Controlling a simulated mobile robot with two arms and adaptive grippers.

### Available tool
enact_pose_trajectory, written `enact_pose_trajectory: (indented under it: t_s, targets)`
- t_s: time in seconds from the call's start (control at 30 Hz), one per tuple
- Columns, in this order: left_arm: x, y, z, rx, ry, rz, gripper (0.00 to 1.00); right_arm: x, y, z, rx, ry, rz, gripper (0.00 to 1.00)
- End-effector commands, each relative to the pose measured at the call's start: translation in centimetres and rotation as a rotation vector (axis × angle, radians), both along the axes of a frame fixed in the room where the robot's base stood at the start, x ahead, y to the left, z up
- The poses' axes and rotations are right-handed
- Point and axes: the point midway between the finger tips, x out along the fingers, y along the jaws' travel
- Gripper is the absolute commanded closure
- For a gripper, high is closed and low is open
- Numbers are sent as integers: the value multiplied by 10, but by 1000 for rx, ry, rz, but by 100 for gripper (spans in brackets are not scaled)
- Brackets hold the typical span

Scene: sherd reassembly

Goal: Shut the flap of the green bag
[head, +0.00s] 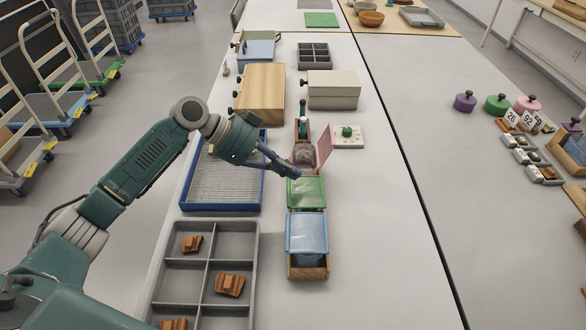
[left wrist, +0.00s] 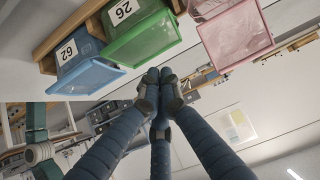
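The green bag (head: 306,193) sits in a narrow wooden rack (head: 308,272), between the blue bag (head: 307,233) and the pink bag (head: 304,154). Its green flap looks laid flat over the top. The pink flap (head: 324,147) stands up. My left gripper (head: 295,173) is at the far edge of the green bag, its fingers together and holding nothing visible. Whether it touches the flap is unclear. In the left wrist view the fingertips (left wrist: 160,80) are close together, near the green bag (left wrist: 143,36) with label 26. My right gripper is not in view.
A blue tray (head: 264,185) lies left of the rack, under my left arm. A grey compartment tray (head: 210,260) with sherds is nearer. A white box (head: 333,88) and a wooden box (head: 260,90) stand behind.

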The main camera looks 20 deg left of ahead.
Motion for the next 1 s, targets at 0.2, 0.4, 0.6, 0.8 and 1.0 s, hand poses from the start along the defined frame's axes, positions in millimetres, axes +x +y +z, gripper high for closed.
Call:
enact_pose_trajectory:
  t_s: [0.2,0.4,0.6,0.8,1.0]
  targets:
    - [0,1,-1,0,0,0,100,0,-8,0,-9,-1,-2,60]
    - [0,1,-1,0,0,0,100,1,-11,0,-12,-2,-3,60]
    - [0,-1,-1,0,0,0,100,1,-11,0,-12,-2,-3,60]
    - [3,-9,-4,-1,0,0,100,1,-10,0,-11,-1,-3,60]
    - [5,-13,-6,0,0,0,100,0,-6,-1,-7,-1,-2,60]
